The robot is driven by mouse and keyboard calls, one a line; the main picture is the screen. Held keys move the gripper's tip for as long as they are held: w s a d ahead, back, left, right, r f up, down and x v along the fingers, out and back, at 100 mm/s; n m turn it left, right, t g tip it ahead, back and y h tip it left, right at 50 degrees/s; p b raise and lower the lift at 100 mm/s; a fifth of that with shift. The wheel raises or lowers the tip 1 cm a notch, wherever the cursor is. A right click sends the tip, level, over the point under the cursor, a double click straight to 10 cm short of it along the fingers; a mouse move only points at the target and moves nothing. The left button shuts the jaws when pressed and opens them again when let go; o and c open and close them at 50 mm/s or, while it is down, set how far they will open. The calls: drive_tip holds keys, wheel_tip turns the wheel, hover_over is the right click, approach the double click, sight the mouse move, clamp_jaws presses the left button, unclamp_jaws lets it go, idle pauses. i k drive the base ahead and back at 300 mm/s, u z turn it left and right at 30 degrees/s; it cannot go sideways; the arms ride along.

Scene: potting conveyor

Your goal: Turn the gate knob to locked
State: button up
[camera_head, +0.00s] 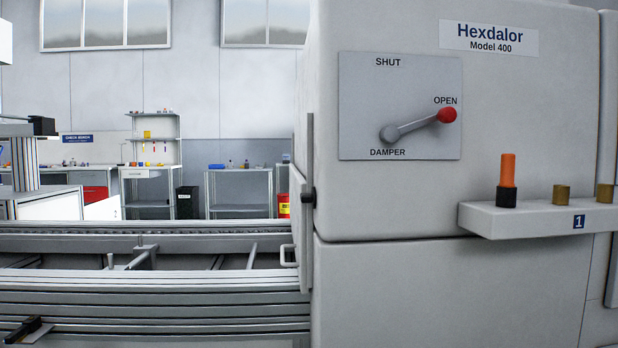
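No knob marked as a gate knob or with a locked position can be made out in the head view. A small black knob (308,195) sits at the left edge of the grey machine (400,200), beside a narrow upright panel; whether it is the gate knob I cannot tell. A black handle (24,330) lies on the conveyor's front rail at the lower left; its role and any marks are unclear. My gripper is not in view.
The machine carries a damper lever (420,124) with a red tip pointing at OPEN. A small shelf (480,221) on the right holds an orange-and-black piece (508,180) and two brass pieces. The conveyor (160,300) runs along the left; benches stand behind.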

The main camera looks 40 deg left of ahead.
sight(306, 197)
drive_tip(key=u, duration=0.5)
drive_tip(key=k, duration=1.2)
drive_tip(key=u, duration=0.4)
drive_tip(key=i, duration=0.7)
drive_tip(key=u, duration=0.1)
